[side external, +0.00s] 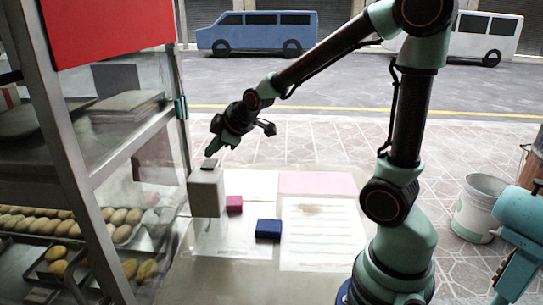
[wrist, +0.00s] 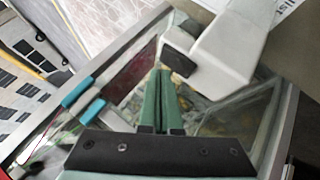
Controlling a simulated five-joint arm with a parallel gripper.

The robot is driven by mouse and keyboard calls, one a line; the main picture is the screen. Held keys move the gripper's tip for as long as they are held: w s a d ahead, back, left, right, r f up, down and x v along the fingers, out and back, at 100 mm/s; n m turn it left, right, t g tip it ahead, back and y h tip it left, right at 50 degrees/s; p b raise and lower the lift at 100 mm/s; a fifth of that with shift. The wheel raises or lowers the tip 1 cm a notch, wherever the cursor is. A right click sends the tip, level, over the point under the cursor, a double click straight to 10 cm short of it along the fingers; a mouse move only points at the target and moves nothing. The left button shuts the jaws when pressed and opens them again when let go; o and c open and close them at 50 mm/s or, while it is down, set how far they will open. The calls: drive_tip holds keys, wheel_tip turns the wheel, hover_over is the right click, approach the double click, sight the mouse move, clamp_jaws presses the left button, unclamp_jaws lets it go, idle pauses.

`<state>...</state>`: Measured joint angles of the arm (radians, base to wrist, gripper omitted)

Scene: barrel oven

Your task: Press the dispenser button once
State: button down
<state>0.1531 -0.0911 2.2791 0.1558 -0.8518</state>
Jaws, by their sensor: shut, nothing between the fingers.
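My gripper (side external: 209,153) is shut and empty, pointing down just above the button. In the wrist view its green fingers (wrist: 160,72) lie together, their tips just left of and below the button. I cannot tell whether the tips touch it.
A pink block (side external: 234,204) and a blue block (side external: 268,229) lie on the table (side external: 225,272) right of the dispenser. Printed sheets (side external: 318,235) lie flat there. The glass case (side external: 120,155) with trays of buns stands close on the left. A white bucket (side external: 479,207) stands at right.

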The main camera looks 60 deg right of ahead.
sight(213, 165)
drive_tip(key=shift+f, duration=0.1)
idle(0.6)
drive_tip(key=shift+a+f, duration=0.1)
drive_tip(key=shift+f, duration=0.2)
drive_tip(key=shift+f, duration=0.45)
idle(0.8)
drive_tip(key=shift+r, duration=0.8)
drive_tip(key=shift+r, duration=2.55)
